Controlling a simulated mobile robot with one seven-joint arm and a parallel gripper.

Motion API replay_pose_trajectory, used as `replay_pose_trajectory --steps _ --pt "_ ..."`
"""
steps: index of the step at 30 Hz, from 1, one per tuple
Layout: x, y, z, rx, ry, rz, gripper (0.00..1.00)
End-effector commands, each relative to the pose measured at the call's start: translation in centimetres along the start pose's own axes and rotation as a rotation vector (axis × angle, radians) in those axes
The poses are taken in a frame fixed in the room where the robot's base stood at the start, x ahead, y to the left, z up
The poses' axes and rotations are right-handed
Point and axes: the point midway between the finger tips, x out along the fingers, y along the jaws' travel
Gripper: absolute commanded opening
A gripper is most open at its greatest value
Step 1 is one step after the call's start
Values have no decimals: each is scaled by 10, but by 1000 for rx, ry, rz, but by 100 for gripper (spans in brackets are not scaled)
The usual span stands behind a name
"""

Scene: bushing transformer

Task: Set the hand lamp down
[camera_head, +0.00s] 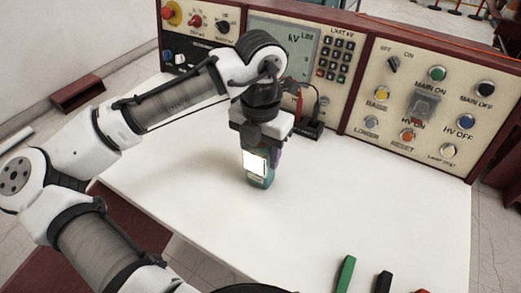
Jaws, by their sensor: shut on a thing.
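The hand lamp (262,179) is a small teal body with a bright, lit white panel on its front. It is upright under my gripper (259,146), near the middle of the white table top (390,200). My gripper points down and is shut on the upper part of the lamp, which its fingers partly hide. The lamp's lower end is at or very near the table surface; I cannot tell whether it touches.
A control console (425,100) with buttons, a keypad and a display runs along the table's back. A dark object (310,128) stands against it, right of my gripper. Green (345,272), black (383,281) and red handles show at the front edge. The table's right side is clear.

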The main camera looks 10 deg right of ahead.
Motion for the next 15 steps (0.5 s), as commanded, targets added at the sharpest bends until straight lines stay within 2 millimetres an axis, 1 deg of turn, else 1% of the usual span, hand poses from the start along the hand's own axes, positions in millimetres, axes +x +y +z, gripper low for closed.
replay_pose_trajectory --steps 4,8,9,13,14,15 --pt "-1 0 0 0 0 0 22" --pt "3 0 0 1 0 -1 22" --pt "3 0 0 1 1 0 53" --pt "3 0 0 1 1 0 70" --pt "3 0 0 1 1 0 73" --pt "3 0 0 1 1 0 73"
